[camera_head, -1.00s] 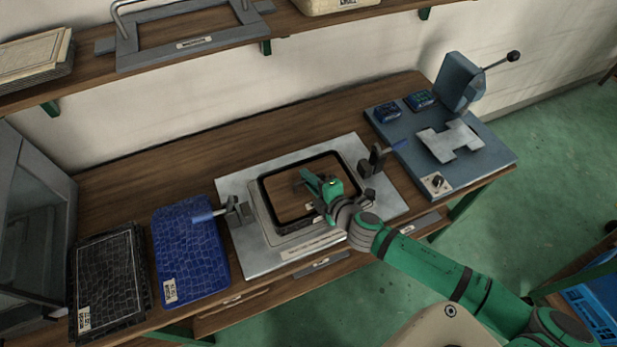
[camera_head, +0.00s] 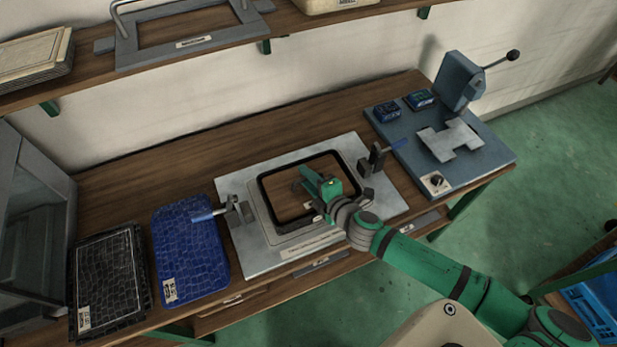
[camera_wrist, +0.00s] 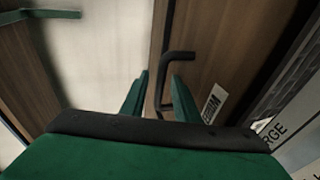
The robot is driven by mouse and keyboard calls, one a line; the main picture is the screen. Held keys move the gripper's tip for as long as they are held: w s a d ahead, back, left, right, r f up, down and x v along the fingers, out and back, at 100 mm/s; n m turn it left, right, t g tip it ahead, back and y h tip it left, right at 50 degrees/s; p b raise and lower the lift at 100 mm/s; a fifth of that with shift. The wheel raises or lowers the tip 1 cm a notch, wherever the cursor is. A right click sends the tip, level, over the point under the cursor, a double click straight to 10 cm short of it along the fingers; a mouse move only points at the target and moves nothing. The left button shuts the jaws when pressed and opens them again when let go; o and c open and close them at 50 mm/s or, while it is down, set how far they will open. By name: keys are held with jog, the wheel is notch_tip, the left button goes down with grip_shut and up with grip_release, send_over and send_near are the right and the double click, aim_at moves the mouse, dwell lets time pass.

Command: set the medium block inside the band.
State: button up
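The medium block (camera_head: 283,190) is a flat brown wooden panel. It lies inside the black rounded band (camera_head: 265,207), on a grey plate, with no clear gap visible between them. In the wrist view the block (camera_wrist: 225,60) shows a white label ending in "IUM" and a bent black handle (camera_wrist: 178,55). My gripper (camera_head: 308,176) is over the block from the right. In the wrist view its green fingers (camera_wrist: 161,78) are parted on either side of the handle, with narrow gaps. The arm hides part of the band's right and near side.
Clamps with blue levers stand left (camera_head: 232,211) and right (camera_head: 374,160) of the band. A blue panel (camera_head: 190,250) and a black panel (camera_head: 108,280) lie at left. A blue-grey press base (camera_head: 480,165) is at right. A shelf runs above.

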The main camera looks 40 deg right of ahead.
jog(key=shift+s+f, duration=0.1)
jog(key=shift+s, duration=0.05)
jog(key=shift+s, duration=0.2)
jog(key=v, duration=1)
jog(key=shift+s+r, duration=0.1)
jog(key=shift+r, duration=0.15)
jog(key=shift+a, duration=0.1)
